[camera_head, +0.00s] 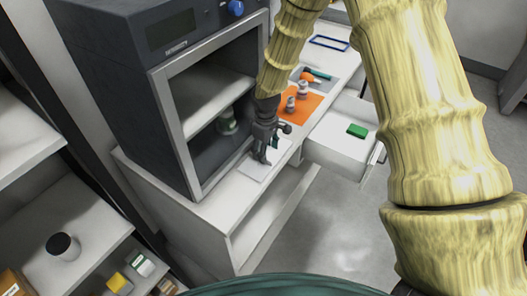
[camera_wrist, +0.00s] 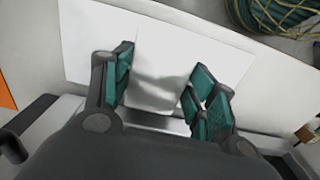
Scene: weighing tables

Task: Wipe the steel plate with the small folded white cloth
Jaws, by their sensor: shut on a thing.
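The steel plate (camera_head: 252,173) looks pale and lies flat on the white bench top in front of the open cabinet. It also shows in the wrist view (camera_wrist: 92,42) as a light sheet around the fingers. My gripper (camera_head: 263,160) points down at the plate's right part. In the wrist view, my gripper (camera_wrist: 158,90) has its green-padded fingers on either side of the white cloth (camera_wrist: 163,60) and is shut on it. The cloth is over the plate; whether it touches is not clear. In the head view the cloth is hidden or too small to make out.
A dark cabinet (camera_head: 120,60) with an open chamber stands close left, a jar (camera_head: 227,122) inside. An orange mat (camera_head: 313,102) with metal weights (camera_head: 291,104) lies behind my gripper. An open drawer (camera_head: 335,150) holding a green block (camera_head: 357,131) juts out right.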

